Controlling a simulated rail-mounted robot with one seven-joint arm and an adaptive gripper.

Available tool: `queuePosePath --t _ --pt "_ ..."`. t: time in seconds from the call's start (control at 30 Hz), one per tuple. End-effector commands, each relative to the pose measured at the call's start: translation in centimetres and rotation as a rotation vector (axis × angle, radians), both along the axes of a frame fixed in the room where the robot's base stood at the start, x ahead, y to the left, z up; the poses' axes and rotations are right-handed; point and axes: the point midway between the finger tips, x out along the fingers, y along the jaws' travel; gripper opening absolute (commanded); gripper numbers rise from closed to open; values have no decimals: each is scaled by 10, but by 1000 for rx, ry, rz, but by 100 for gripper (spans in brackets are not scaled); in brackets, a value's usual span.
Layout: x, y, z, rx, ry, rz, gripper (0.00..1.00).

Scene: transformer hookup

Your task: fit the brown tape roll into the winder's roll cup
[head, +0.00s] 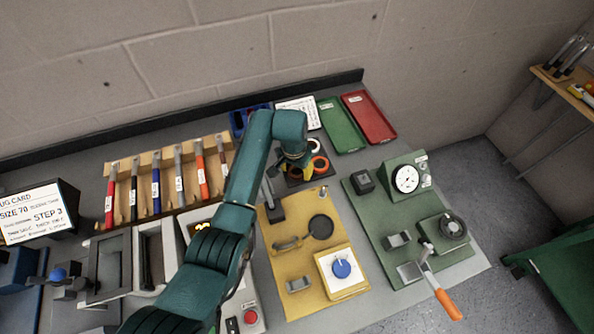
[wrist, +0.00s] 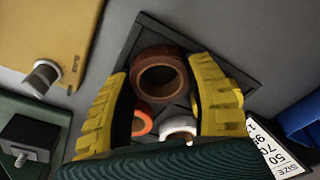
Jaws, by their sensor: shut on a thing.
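The brown tape roll (wrist: 160,75) is between the two yellow fingers of my gripper (wrist: 160,80) in the wrist view, at the dark square tray (wrist: 136,52). My gripper is shut on it. In the head view my gripper (head: 302,169) is over the tray and hides the brown roll. An orange roll (head: 320,165) and a white roll (head: 314,145) are beside it; both also show in the wrist view, orange (wrist: 142,122) and white (wrist: 178,128). A round black cup-like part (head: 321,227) is on the yellow board; I cannot tell whether it is the winder's roll cup.
The yellow board (head: 305,260) also bears a blue knob on a white plate (head: 341,269). A green board (head: 385,225) with a dial gauge (head: 406,179) is to its right. Green (head: 341,126) and red (head: 369,117) trays are behind. A rack of handled tools (head: 165,180) is at left.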

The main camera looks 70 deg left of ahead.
Motion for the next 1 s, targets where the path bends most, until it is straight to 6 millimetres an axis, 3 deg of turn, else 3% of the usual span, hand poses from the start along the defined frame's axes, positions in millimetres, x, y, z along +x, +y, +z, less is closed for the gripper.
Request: queuePosePath --t 0.17,0.27,0.63,1.0 --pt "0 0 1 0 0 0 22" --pt "1 1 12 3 -2 0 22" --pt "1 1 90 2 -1 0 22" --pt "0 0 100 0 0 0 22"
